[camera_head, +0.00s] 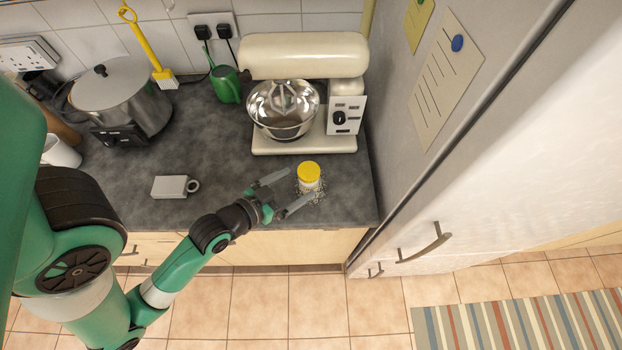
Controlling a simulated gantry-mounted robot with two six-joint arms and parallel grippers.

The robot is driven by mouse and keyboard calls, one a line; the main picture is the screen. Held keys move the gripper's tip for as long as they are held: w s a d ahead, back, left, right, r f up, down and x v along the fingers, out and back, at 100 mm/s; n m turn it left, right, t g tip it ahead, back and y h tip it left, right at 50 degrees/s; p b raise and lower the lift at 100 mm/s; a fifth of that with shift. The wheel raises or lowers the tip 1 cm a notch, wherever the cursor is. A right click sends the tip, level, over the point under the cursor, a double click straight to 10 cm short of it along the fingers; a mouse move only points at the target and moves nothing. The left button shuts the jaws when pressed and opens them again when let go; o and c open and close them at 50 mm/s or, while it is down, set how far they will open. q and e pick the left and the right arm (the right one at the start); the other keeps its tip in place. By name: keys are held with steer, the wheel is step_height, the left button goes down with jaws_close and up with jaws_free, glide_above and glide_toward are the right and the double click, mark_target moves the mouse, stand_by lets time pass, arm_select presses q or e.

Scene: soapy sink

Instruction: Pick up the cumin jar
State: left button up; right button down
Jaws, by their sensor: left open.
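A small jar with a yellow lid (309,176), which fits the cumin jar though no label is readable, stands upright near the front right of the dark counter. My left gripper (287,191) reaches in from the left with its two fingers spread. The fingertips are close to the jar, one toward its upper left and one toward its lower left. Nothing is held between them. I cannot tell whether a finger touches the jar. My right gripper is not in view.
A cream stand mixer with a metal bowl (284,111) stands behind the jar. A tall fridge (470,130) borders the counter's right. The mid-counter is clear.

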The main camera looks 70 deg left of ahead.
mark_target(301, 181)
arm_select(q)
steer(key=x, duration=0.3)
steer(key=shift+w+a+f, duration=0.1)
steer(key=shift+w+a, duration=0.05)
steer(key=shift+w, duration=0.2)
steer(key=shift+f+x, duration=0.2)
steer(key=shift+x, duration=2.45)
steer(key=shift+s, duration=0.15)
steer(key=c, duration=1.5)
steer(key=shift+r, duration=0.15)
steer(key=shift+r, duration=0.25)
step_height(301, 181, up, 3)
steer(key=shift+f+p, duration=0.1)
steer(key=shift+p, duration=0.2)
steer(key=r+p+v, duration=0.1)
steer(key=p+v, duration=0.1)
steer(key=v, duration=0.3)
steer(key=w+r+p+v, duration=0.1)
steer(key=p+v, duration=0.2)
steer(key=v, duration=0.3)
steer(key=d+r+p+v, duration=0.1)
steer(key=p+v, duration=0.1)
steer(key=v, duration=0.3)
steer(key=shift+w, duration=0.2)
